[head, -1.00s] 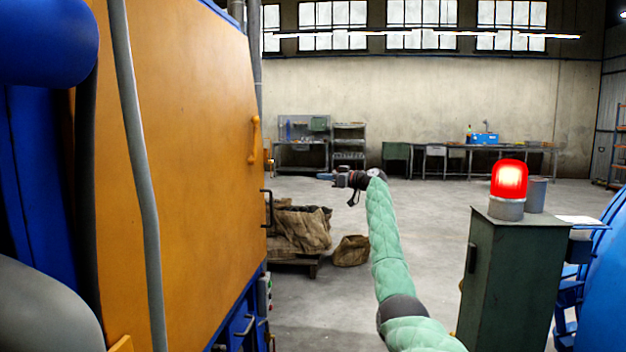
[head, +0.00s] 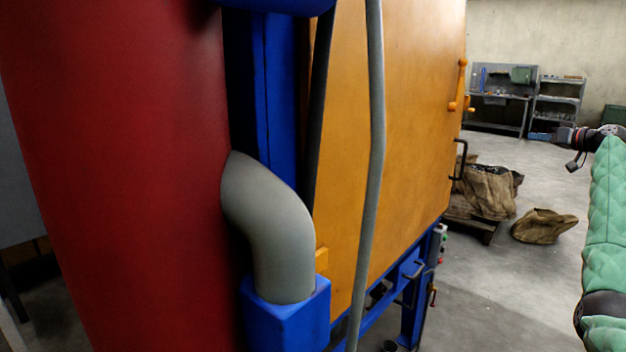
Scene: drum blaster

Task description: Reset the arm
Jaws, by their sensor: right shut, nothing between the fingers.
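My right arm, in a quilted green sleeve, stands at the right edge of the head view, raised and stretched forward. Its gripper (head: 562,136) is at the arm's far end, small in the picture, pointing left. It is shut with nothing in it and touches nothing that I can see. My left gripper is not in view.
An orange cabinet (head: 420,120) with a blue frame fills the middle, with an orange handle (head: 459,88) on its edge. A red cylinder (head: 120,150) and a grey pipe elbow (head: 270,215) are at left. Brown sacks (head: 488,190) lie behind. Open floor (head: 500,285) is at right.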

